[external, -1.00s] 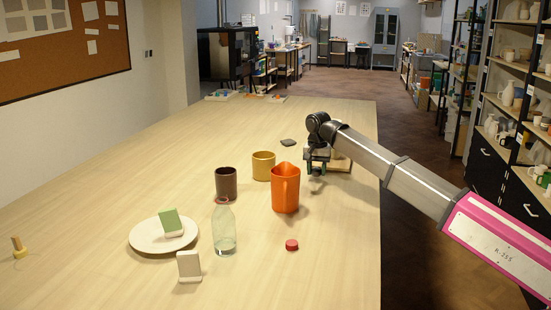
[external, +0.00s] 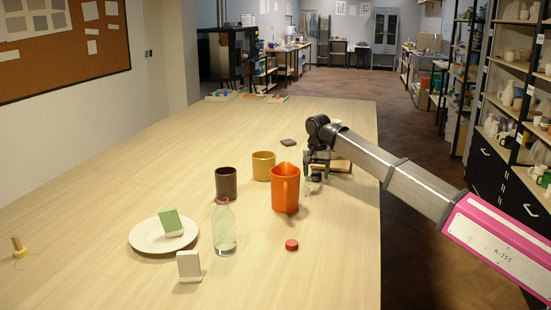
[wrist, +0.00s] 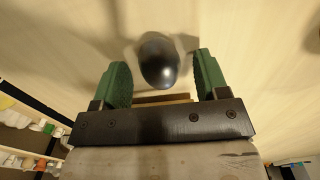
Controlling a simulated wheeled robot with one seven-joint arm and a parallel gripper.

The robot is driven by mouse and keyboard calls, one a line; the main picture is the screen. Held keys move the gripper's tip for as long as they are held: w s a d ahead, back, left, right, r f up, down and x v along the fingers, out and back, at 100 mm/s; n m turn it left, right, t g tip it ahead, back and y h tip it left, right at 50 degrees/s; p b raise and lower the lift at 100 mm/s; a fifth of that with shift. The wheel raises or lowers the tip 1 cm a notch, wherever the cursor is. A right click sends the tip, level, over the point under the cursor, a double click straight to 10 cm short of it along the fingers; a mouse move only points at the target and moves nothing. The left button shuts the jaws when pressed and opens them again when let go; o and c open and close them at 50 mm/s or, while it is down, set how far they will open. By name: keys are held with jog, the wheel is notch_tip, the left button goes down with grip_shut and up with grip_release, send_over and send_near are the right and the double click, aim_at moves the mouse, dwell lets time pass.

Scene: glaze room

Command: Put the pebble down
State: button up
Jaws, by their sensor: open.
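The pebble (wrist: 158,62) is dark, smooth and egg-shaped in the wrist view. It lies between and slightly beyond the green finger pads, with a visible gap on each side. My gripper (wrist: 161,70) is open and does not grip it. In the external view my gripper (external: 317,172) is low over the right part of the table, just behind and right of the orange jug (external: 285,190). The pebble is too small there to make out clearly.
A light wooden board (external: 342,165) lies beside my gripper. A mustard pot (external: 263,166), brown cup (external: 226,183), glass bottle (external: 224,230), white plate (external: 143,237) and red cap (external: 291,245) stand left and nearer. The table's right edge is close.

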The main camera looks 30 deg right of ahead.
aim_at(316, 172)
notch_tip(316, 172, up, 12)
jog(key=shift+f, duration=0.2)
dwell(0.4)
